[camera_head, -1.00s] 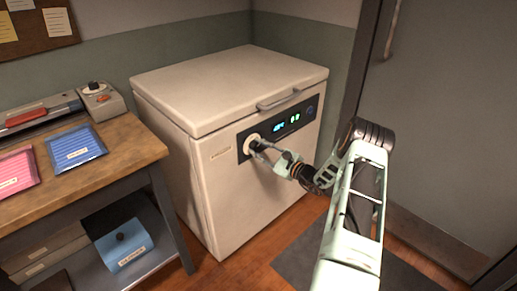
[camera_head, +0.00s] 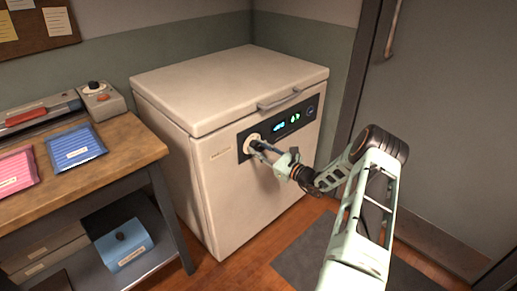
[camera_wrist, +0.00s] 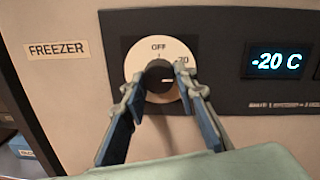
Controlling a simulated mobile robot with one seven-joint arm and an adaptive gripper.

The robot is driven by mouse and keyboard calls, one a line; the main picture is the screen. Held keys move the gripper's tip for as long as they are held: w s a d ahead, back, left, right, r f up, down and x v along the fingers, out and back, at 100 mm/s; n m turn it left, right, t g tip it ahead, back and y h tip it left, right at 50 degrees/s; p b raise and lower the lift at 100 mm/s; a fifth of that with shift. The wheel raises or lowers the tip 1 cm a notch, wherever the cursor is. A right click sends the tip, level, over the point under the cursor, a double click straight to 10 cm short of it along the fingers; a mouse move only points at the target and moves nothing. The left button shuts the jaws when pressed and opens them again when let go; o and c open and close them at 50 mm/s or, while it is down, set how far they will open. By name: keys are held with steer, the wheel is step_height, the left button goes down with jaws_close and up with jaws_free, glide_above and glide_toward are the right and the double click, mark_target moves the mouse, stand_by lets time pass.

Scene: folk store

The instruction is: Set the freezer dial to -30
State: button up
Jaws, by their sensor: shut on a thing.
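The freezer (camera_head: 225,90) is a cream chest with a dark control panel on its front. Its dial has a round cream plate (camera_wrist: 134,62) with a black knob (camera_wrist: 158,78) in the middle. The plate reads OFF at the top and has a partly hidden number at the upper right. The display (camera_wrist: 278,62) reads -20 C. My gripper (camera_wrist: 160,88) is shut on the knob, one finger on each side; it also shows at the dial in the head view (camera_head: 262,147). The fingers hide the lower sides of the plate.
A wooden workbench (camera_head: 120,135) with blue and pink packets stands left of the freezer. A blue box (camera_head: 124,248) sits on its lower shelf. A grey door (camera_head: 450,120) is at the right. A dark mat (camera_head: 295,255) lies on the floor before the freezer.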

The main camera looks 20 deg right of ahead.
steer(key=m+p, duration=0.1)
steer(key=m, duration=0.5)
steer(key=shift+f+m, duration=0.1)
steer(key=shift+m, duration=0.2)
stand_by(0.4)
steer(key=o, duration=1.2)
steer(key=shift+c, duration=0.2)
steer(key=shift+s, duration=0.1)
steer(key=v, duration=1.2)
steer(key=shift+a, duration=0.2)
steer(key=shift+f, duration=0.1)
